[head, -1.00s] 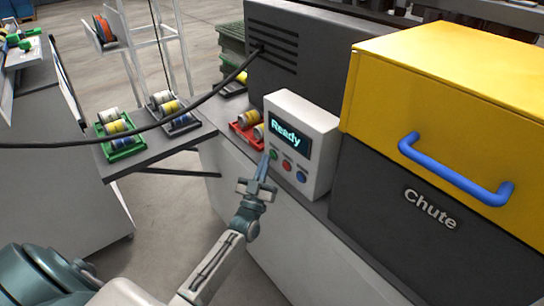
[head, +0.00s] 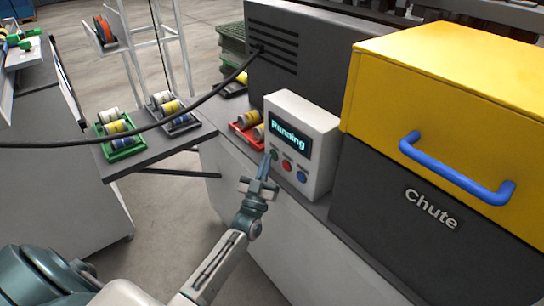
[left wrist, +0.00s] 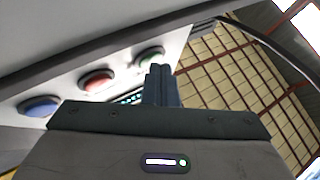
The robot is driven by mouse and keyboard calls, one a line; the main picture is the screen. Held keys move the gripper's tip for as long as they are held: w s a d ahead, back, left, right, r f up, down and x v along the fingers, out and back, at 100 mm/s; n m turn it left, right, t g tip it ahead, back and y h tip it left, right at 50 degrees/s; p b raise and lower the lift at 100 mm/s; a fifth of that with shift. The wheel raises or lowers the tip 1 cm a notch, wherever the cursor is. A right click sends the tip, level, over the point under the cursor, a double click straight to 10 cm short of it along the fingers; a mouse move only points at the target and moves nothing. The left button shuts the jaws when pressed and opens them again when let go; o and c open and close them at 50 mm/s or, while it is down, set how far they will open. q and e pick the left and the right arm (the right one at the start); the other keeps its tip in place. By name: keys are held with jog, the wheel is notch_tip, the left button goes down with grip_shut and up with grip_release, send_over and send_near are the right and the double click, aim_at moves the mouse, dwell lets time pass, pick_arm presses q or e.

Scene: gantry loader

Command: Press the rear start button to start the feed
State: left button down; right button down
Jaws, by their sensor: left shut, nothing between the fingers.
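The white control box (head: 318,128) stands on the grey machine ledge, and its display (head: 290,135) reads "Running". Below the display are a green button (head: 275,154), a red button (head: 287,166) and a blue button (head: 301,177). The left wrist view also shows the green button (left wrist: 150,57), the red button (left wrist: 97,80) and the blue button (left wrist: 39,106). My left gripper (head: 265,165) is shut and empty, its tips right at the green button. I cannot tell whether they touch it. My right gripper is not in view.
The yellow-topped chute unit (head: 440,80) with a blue handle (head: 455,170) stands right of the box. A black cable (head: 185,112) hangs across the left. A green tray (head: 122,148) sits on a side shelf.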

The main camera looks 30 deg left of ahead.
pick_arm(q)
jog(key=shift+s, duration=0.1)
jog(key=shift+s+a+p, duration=0.3)
jog(key=shift+s+p, duration=0.1)
jog(key=shift+s, duration=0.25)
jog(key=s, duration=0.1)
jog(key=s+a+p, duration=0.1)
jog(key=s, duration=0.1)
jog(key=s+a+p, duration=0.1)
jog(key=shift+s, duration=0.3)
jog(key=shift+d, duration=0.1)
dwell(0.7)
